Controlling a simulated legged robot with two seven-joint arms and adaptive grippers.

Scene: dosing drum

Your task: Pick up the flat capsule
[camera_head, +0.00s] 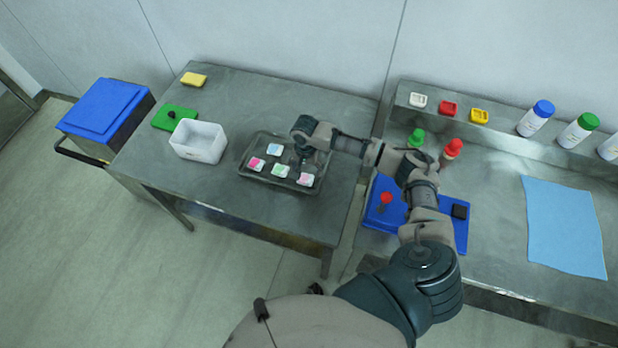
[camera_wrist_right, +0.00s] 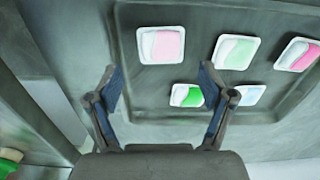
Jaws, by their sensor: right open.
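Several white capsules with coloured tops lie in a dark tray (camera_head: 247,181) on the left table. In the head view I see a pink one (camera_head: 257,163), a light blue one (camera_head: 274,150), a green one (camera_head: 280,171) and another pink one (camera_head: 305,179). I cannot tell which is the flat capsule. My right gripper (camera_head: 299,169) points down over the tray's right part and hides some of it. In the right wrist view it is open and empty (camera_wrist_right: 160,85); a green capsule (camera_wrist_right: 186,95) shows beside its right finger, a pink one (camera_wrist_right: 161,45) beyond. My left gripper is not in view.
A white open box (camera_head: 198,142) and a green lid (camera_head: 174,117) stand left of the tray, with a yellow sponge (camera_head: 194,79) behind. On the right table are a blue board (camera_head: 380,215), a blue cloth (camera_head: 563,228) and bottles. A gap separates the tables.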

